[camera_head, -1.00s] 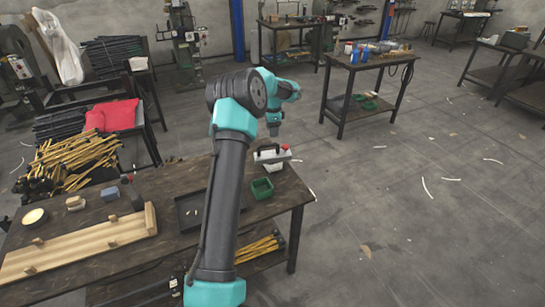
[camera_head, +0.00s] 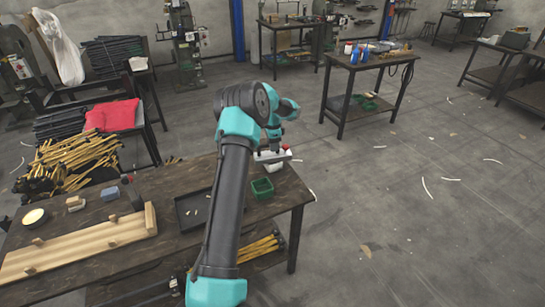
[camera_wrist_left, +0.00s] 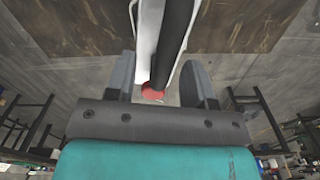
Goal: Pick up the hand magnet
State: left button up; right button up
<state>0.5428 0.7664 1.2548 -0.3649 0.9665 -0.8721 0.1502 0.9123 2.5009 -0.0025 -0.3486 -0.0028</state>
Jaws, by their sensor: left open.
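The hand magnet (camera_head: 274,157) stands near the far right corner of the wooden workbench. It has a pale body, a black bar handle and a red knob at one end. My left gripper (camera_head: 272,147) is over it, pointing down, and partly hides its handle. In the left wrist view the magnet's black handle (camera_wrist_left: 178,32) runs between the two open fingers of my left gripper (camera_wrist_left: 158,70), with the red knob (camera_wrist_left: 153,93) near the palm. The fingers look apart from the handle. My right gripper is not in view.
A wooden board (camera_head: 85,247) lies at the left. Open floor lies right of the bench.

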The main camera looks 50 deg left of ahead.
pick_arm(q)
jog(key=shift+f, duration=1.5)
grip_shut()
jog(key=shift+w, duration=0.1)
